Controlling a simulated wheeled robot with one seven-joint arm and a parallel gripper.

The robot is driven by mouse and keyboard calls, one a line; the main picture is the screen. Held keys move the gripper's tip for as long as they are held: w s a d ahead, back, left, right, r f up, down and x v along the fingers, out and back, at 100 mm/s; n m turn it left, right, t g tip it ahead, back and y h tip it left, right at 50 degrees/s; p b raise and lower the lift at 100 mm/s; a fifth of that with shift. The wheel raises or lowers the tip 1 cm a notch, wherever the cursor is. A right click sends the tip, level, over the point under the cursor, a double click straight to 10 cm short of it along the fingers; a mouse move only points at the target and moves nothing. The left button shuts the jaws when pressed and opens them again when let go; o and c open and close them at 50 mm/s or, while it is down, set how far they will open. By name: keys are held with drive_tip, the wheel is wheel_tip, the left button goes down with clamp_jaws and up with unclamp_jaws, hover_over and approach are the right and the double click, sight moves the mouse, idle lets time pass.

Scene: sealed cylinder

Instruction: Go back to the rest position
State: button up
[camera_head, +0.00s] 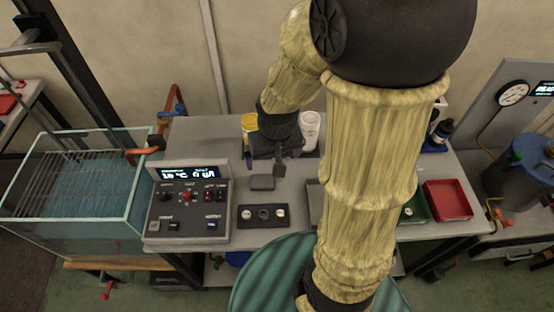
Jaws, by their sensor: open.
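My arm, in a yellowish sleeve, reaches over the grey workbench (200,130) from the front right. My gripper (270,164) is dark, points down over the back middle of the bench, and is open. One finger shows clearly; the other is hard to make out against the dark parts behind. I see nothing held between the fingers. A small grey block (262,183) lies just in front of and below the gripper; I cannot tell whether they touch. A yellow-topped container (249,122) and a white container (310,125) stand behind the gripper, partly hidden by it.
A control panel (188,198) with a lit display stands at the bench's left. A dark holder (263,216) lies at the front. A red tray (447,200) and a green tray (415,208) are right of my arm. A glass water tank (75,195) stands far left.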

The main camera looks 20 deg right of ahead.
drive_tip(key=s, duration=0.1)
drive_tip(key=s+r, duration=0.1)
drive_tip(key=s, duration=0.1)
drive_tip(key=shift+r+n, duration=0.3)
drive_tip(key=shift+o, duration=0.2)
drive_tip(key=shift+w, duration=0.1)
idle(0.8)
drive_tip(key=m+g+b, duration=0.2)
drive_tip(key=m+b, duration=0.2)
drive_tip(key=b, duration=0.5)
hover_over(262, 178)
wheel_tip(262, 178, down, 12)
drive_tip(key=shift+r, duration=0.25)
drive_tip(key=shift+f, duration=0.1)
wheel_tip(262, 178, down, 12)
drive_tip(key=shift+a+f+p, duration=0.1)
drive_tip(key=shift+p, duration=0.4)
